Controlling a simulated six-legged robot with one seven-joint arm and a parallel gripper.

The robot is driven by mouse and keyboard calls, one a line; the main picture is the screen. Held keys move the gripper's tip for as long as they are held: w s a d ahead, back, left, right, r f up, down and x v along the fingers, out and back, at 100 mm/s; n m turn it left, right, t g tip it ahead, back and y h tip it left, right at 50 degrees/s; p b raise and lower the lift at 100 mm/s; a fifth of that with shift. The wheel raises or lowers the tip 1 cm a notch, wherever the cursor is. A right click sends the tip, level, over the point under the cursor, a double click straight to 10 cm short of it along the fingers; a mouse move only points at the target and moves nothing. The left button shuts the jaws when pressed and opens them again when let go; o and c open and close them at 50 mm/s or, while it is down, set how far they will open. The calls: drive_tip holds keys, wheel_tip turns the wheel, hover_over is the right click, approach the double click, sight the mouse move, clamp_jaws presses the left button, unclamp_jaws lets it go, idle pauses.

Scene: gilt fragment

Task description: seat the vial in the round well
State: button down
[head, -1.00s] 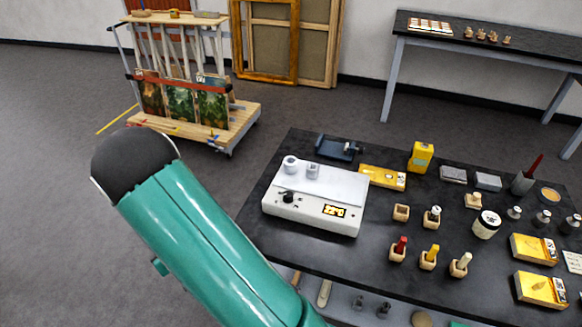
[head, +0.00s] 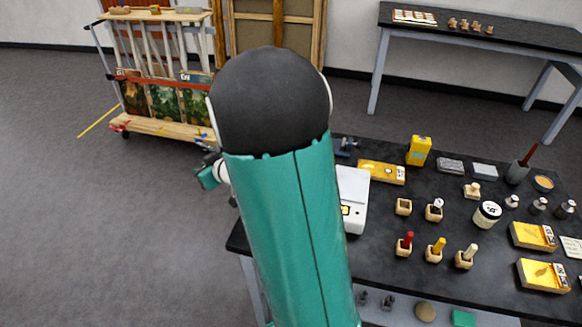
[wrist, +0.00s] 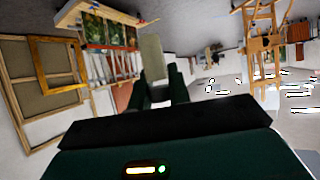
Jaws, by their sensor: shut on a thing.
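My gripper (wrist: 159,78) shows in the wrist view, shut on a pale grey-beige piece, the vial (wrist: 152,56), which sticks out beyond the fingertips. The vial's lower part is hidden between the fingers. In the head view my arm's upper link fills the middle, and I cannot make out the fingers or the vial. The white device (head: 353,198) on the black table is mostly behind my arm. Only its right end shows, so its round well is hidden now.
Wooden blocks with red (head: 405,243), yellow (head: 436,249) and white (head: 468,256) pieces stand right of the device. An empty block (head: 403,207), yellow boxes and jars share the black table (head: 390,280). A cart (head: 165,130) stands back left. Floor left is clear.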

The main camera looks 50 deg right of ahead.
drive_tip(key=s+d+r, duration=1.2)
drive_tip(key=s, duration=0.5)
drive_tip(key=s+d+r, duration=0.2)
drive_tip(key=s+d, duration=0.2)
drive_tip(key=s, duration=0.5)
drive_tip(key=w+d+f, duration=0.1)
drive_tip(key=w+f, duration=0.2)
drive_tip(key=w, duration=0.1)
drive_tip(key=w+d+f, duration=0.1)
drive_tip(key=w+f, duration=0.1)
drive_tip(key=w, duration=0.2)
drive_tip(key=w+d+f, duration=0.1)
drive_tip(key=w+f, duration=0.2)
drive_tip(key=w, duration=0.1)
drive_tip(key=shift+w+d+f, duration=0.15)
drive_tip(key=shift+w+f, duration=0.1)
drive_tip(key=shift+f, duration=0.1)
drive_tip(key=shift+w+d+f, duration=0.1)
drive_tip(key=shift+w+f, duration=0.35)
drive_tip(key=shift+f, duration=1.6)
drive_tip(key=shift+f, duration=0.1)
drive_tip(key=c, duration=1.3)
unclamp_jaws()
